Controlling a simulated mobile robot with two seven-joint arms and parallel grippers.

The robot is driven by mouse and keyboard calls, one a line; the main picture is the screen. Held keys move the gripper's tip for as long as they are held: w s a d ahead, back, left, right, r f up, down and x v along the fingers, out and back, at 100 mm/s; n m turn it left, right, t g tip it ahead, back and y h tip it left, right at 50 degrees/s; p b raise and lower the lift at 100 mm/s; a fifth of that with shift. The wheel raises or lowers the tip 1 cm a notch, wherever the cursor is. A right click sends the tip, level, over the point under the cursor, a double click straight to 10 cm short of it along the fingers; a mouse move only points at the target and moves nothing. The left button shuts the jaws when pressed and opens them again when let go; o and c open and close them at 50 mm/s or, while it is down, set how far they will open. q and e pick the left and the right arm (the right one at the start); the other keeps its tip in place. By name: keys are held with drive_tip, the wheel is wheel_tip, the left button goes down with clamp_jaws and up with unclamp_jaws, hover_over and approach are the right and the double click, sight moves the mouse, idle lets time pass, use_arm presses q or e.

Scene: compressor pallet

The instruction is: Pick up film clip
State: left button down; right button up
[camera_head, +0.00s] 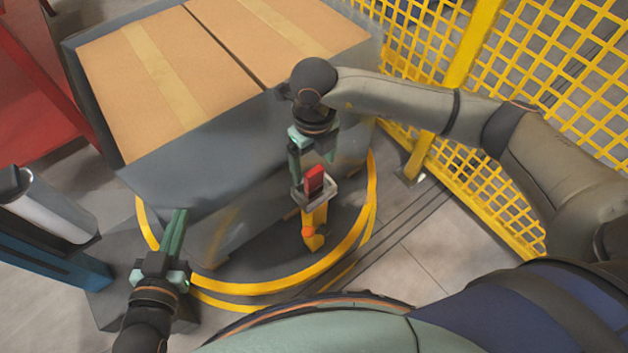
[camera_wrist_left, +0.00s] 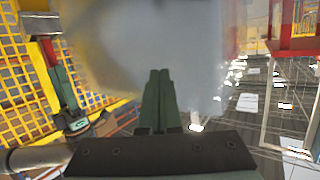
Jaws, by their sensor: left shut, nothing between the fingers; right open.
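A small red block (camera_head: 314,179), which looks like the film clip, sits in a grey holder (camera_head: 299,197) on a yellow post (camera_head: 318,217). My right gripper (camera_head: 313,172) is open above it, its fingers pointing down on either side of the red block. I cannot tell whether they touch it. The right gripper (camera_wrist_left: 63,88) and the red block (camera_wrist_left: 42,22) also show at the left of the left wrist view. My left gripper (camera_head: 179,216) is shut and empty, its fingertips close to the wrapped load's lower side; its shut fingers (camera_wrist_left: 160,88) also show in the wrist view.
Boxes (camera_head: 160,75) in grey translucent film (camera_head: 205,150) stand on a round turntable with a yellow rim (camera_head: 290,275). A yellow mesh fence (camera_head: 540,60) stands at the right. A blue machine part (camera_head: 50,262) with a silver roll (camera_head: 50,208) is at the left.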

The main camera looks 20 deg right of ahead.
sight(314, 171)
wheel_tip(314, 171, down, 4)
drive_tip(key=shift+s+f+b, duration=0.1)
drive_tip(key=shift+f+b, duration=0.1)
drive_tip(key=shift+b, duration=0.25)
use_arm(q)
drive_tip(key=r+t, duration=0.1)
drive_tip(key=r, duration=0.1)
drive_tip(key=w+r+t, duration=0.1)
drive_tip(key=r, duration=0.2)
drive_tip(key=shift+w+d+r+m+t+h, duration=0.1)
drive_tip(key=shift+w+r+m+t+h, duration=0.05)
drive_tip(key=shift+r+m+t+h, duration=0.25)
use_arm(e)
drive_tip(key=shift+c, duration=0.2)
drive_tip(key=c, duration=1.4)
drive_tip(key=shift+r, duration=0.15)
